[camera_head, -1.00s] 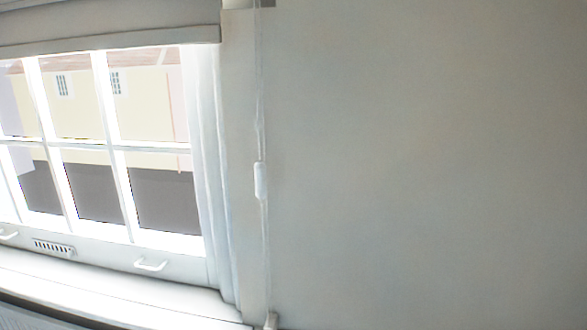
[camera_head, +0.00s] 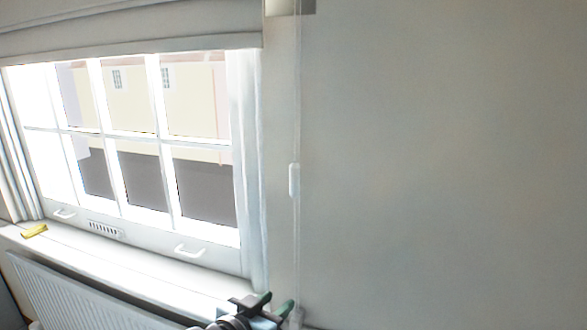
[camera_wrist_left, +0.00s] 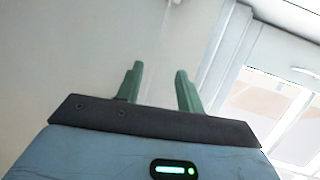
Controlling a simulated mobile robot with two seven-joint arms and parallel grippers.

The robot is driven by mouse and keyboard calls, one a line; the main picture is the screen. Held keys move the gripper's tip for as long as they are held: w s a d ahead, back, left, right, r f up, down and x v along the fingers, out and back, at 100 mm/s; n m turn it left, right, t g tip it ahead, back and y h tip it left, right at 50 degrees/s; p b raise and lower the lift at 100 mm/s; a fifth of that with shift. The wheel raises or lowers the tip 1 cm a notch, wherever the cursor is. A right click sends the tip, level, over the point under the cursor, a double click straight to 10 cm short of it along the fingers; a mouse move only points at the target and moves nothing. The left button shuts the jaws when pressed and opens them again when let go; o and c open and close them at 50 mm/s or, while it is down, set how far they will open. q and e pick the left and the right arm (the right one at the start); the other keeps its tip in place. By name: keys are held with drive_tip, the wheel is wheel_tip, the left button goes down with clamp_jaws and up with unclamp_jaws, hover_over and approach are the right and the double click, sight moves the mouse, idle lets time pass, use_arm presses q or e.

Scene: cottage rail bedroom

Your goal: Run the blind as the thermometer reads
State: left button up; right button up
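The blind (camera_head: 130,32) is pale and hangs across the top of the window, its lower edge above the upper panes. Its thin cord (camera_head: 297,110) hangs to the right of the window, with a white grip piece (camera_head: 294,180) partway down and a small fitting (camera_head: 296,318) at the bottom. My left gripper (camera_head: 277,302) has green fingers and is low beside the cord's lower end. In the left wrist view the gripper (camera_wrist_left: 160,70) is open, with nothing between its fingers. No thermometer can be made out. My right gripper is out of view.
A white windowsill (camera_head: 110,262) runs under the window, with a small yellow object (camera_head: 34,231) at its left end. A ribbed radiator (camera_head: 80,300) is below. White handles (camera_head: 188,251) stick out from the sash. The wall on the right is bare.

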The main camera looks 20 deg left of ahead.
use_arm(q)
wheel_tip(320, 180, up, 13)
drive_tip(key=w+t, duration=0.1)
drive_tip(key=t, duration=0.2)
approach(292, 172)
drive_tip(key=a+x, duration=0.1)
drive_tip(key=x, duration=0.2)
drive_tip(key=shift+m, duration=0.3)
drive_tip(key=shift+d+p+x, duration=0.2)
drive_tip(key=shift+d+x, duration=0.05)
drive_tip(key=shift+x, duration=1.8)
drive_tip(key=shift+d+p+x, duration=0.15)
drive_tip(key=shift+d+x, duration=0.05)
drive_tip(key=shift+x, duration=1.85)
drive_tip(key=shift+s, duration=0.1)
drive_tip(key=shift+c, duration=0.3)
clamp_jaws()
